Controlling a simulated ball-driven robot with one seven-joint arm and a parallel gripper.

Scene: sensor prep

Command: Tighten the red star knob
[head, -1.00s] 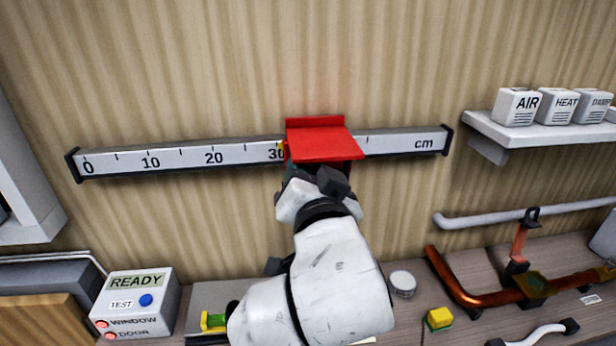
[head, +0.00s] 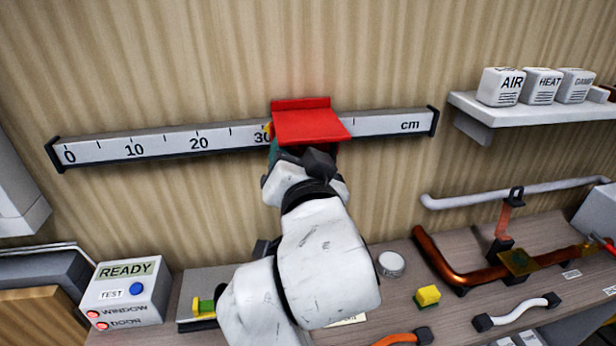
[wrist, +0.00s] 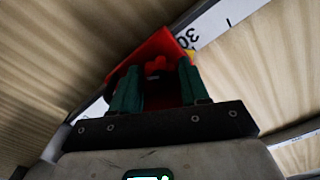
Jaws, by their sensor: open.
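The red slider (head: 310,124) sits on the wall rail (head: 105,149) just right of the 30 mark, with a yellow pointer on its left edge. In the wrist view, the red star knob (wrist: 158,65) shows beneath the red slider (wrist: 165,45), between the two green fingers of my gripper (wrist: 157,84). The fingers stand apart on either side of the knob, and I cannot tell whether either one touches it. In the head view my arm and the slider's red plate hide the knob and most of the gripper.
A shelf with white AIR and HEAT boxes (head: 537,83) juts out at right. Below on the bench are a READY box (head: 125,291), a yellow-green block (head: 427,296), a round white lid (head: 391,263) and copper pipes (head: 450,262). The wall above the rail is bare.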

